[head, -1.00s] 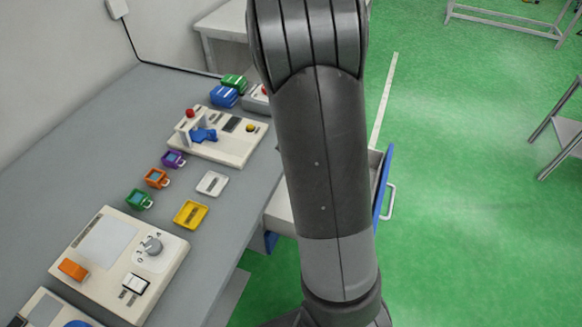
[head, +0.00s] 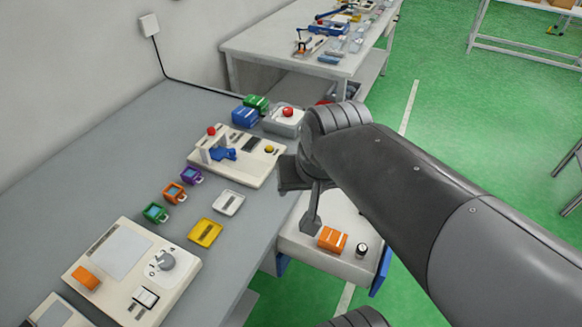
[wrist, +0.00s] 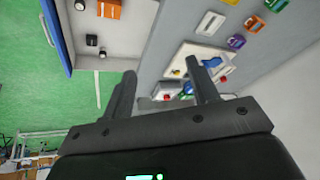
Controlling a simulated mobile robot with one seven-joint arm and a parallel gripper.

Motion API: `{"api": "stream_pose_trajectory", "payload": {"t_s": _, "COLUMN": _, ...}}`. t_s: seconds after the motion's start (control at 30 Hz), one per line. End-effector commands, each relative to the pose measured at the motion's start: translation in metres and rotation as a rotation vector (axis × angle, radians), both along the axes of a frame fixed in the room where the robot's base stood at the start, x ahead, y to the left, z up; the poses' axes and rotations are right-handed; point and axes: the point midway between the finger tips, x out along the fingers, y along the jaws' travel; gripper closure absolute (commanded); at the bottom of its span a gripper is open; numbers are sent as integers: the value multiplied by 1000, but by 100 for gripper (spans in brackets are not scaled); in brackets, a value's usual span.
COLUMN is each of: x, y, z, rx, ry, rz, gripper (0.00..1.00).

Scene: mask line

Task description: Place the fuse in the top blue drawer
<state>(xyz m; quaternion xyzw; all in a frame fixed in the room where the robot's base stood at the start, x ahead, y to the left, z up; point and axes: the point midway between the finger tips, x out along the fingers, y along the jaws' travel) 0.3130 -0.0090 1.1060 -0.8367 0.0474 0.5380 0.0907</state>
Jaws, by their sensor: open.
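The blue-fronted drawer (head: 380,272) stands pulled out at the table's right side; its light interior shows from above. In it lie an orange block (head: 331,238) and a small black-and-white cylinder (head: 361,249). The wrist view shows the orange block (wrist: 110,9), a black square piece (wrist: 92,40) and a small dark round piece (wrist: 103,54) there. I cannot tell which item is the fuse. My gripper (head: 301,206) is at the drawer's table-side end, partly hidden by my arm. In the wrist view its fingers (wrist: 161,80) are apart, with nothing held between them.
The grey table holds a panel with a red button and blue lever (head: 238,155), a knob panel (head: 130,265), a yellow tray (head: 205,233), a white tray (head: 229,202) and small coloured blocks. A second table (head: 290,50) stands behind.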

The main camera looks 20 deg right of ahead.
Motion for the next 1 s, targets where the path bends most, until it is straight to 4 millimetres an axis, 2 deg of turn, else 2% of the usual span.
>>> {"api": "stream_pose_trajectory", "payload": {"t_s": 0.1, "x": -15, "y": 6, "z": 10, "rx": -64, "ry": -43, "rz": 107, "gripper": 46}}
{"api": "stream_pose_trajectory", "payload": {"t_s": 0.2, "x": -21, "y": 9, "z": 14, "rx": -97, "ry": -59, "rz": 158, "gripper": 46}}
{"api": "stream_pose_trajectory", "payload": {"t_s": 0.6, "x": -23, "y": 9, "z": 15, "rx": -108, "ry": -64, "rz": 176, "gripper": 46}}
{"api": "stream_pose_trajectory", "payload": {"t_s": 1.0, "x": -20, "y": 7, "z": 14, "rx": -99, "ry": -50, "rz": 158, "gripper": 14}}
